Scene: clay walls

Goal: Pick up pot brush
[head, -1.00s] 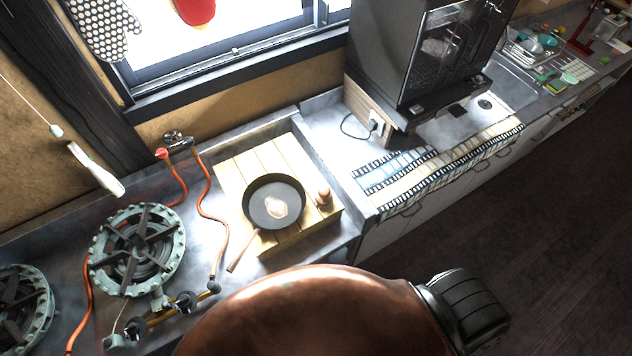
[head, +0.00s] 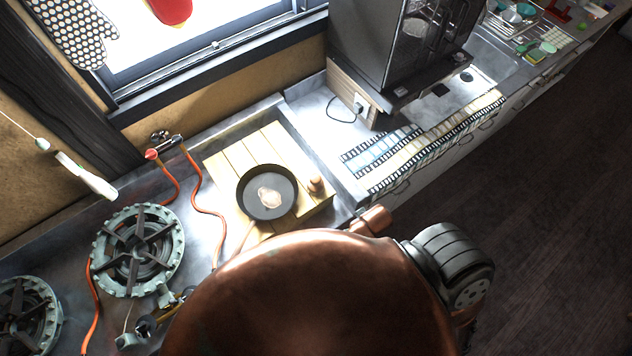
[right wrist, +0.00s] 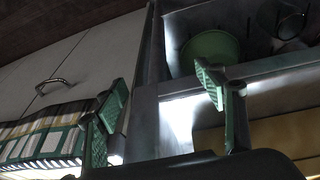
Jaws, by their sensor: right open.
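I cannot identify a pot brush for certain. A small brown wooden object (head: 316,185), possibly the brush, stands on the slatted wooden board (head: 232,160), just right of a black frying pan (head: 252,207). My right gripper (right wrist: 161,88) shows in the right wrist view with its two green fingers spread wide and nothing between them. In the head view its fingers do not show; my copper-coloured body covers the lower middle. My left gripper is not in view.
Gas burners (head: 137,250) with orange hoses stand left of the board. The right wrist view shows a drawer handle (right wrist: 52,84) and a green round container (right wrist: 210,50).

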